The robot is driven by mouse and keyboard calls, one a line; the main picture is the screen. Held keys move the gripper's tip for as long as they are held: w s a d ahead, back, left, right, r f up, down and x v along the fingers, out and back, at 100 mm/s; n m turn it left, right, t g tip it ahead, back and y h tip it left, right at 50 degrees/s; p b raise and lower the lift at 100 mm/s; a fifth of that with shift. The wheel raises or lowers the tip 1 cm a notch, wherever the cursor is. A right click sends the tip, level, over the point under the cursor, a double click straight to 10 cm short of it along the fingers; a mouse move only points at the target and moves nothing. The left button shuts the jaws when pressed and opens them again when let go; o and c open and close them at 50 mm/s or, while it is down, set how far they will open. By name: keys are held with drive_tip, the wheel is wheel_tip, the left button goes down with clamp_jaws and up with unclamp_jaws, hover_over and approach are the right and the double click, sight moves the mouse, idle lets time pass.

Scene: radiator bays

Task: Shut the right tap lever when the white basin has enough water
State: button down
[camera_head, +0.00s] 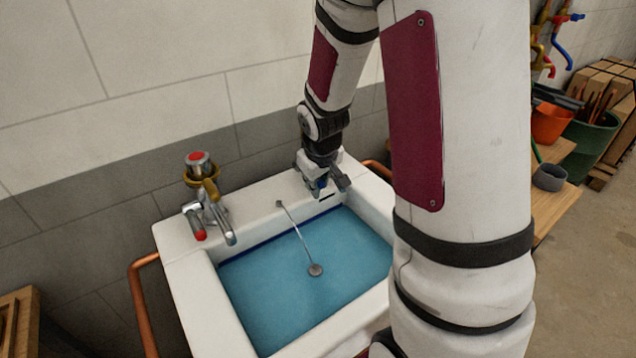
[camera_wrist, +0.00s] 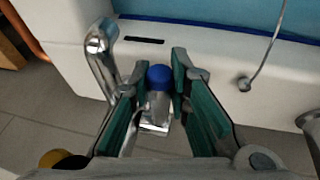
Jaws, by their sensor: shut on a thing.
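The white basin (camera_head: 190,268) holds blue water (camera_head: 290,275). The water surface lies close below a dark blue line (camera_head: 262,245) on the inner back wall. My gripper (camera_head: 329,188) is at the basin's back right corner and hides most of the right tap in the head view. In the wrist view, the green pads of my gripper (camera_wrist: 160,70) are on either side of the blue-tipped right tap lever (camera_wrist: 159,79), shut on it. The right tap's chrome spout (camera_wrist: 101,48) is beside the left finger. I cannot tell whether water runs from it.
The left tap (camera_head: 208,212) with a red-tipped lever stands at the back left rim. A chain (camera_head: 296,232) with a round plug (camera_head: 315,270) hangs into the basin. A copper pipe (camera_head: 139,300) runs at left. A bench with an orange pot (camera_head: 551,124) stands at right.

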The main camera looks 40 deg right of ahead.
drive_tip(key=c, duration=1.5)
unclamp_jaws()
drive_tip(key=v, duration=1.2)
drive_tip(key=s+a+r+p, duration=0.2)
drive_tip(key=s+a+r, duration=0.2)
drive_tip(key=s, duration=0.3)
drive_tip(key=s+a+r+y+p, duration=0.1)
drive_tip(key=s+a+r+p, duration=0.1)
drive_tip(key=s+a+r, duration=0.2)
drive_tip(key=s+a+r+y+p, duration=0.1)
drive_tip(key=s+a+r+p, duration=0.2)
drive_tip(key=s, duration=0.9)
drive_tip(key=shift+s+a+r, duration=0.1)
drive_tip(key=shift+a+r, duration=0.25)
drive_tip(key=shift+r, duration=0.3)
drive_tip(key=shift+s+a+r, duration=0.1)
drive_tip(key=shift+a+r, duration=0.2)
drive_tip(key=shift+r, duration=0.35)
drive_tip(key=shift+s+a+r, duration=0.1)
drive_tip(key=shift+a+r, duration=0.25)
drive_tip(key=shift+r, duration=0.3)
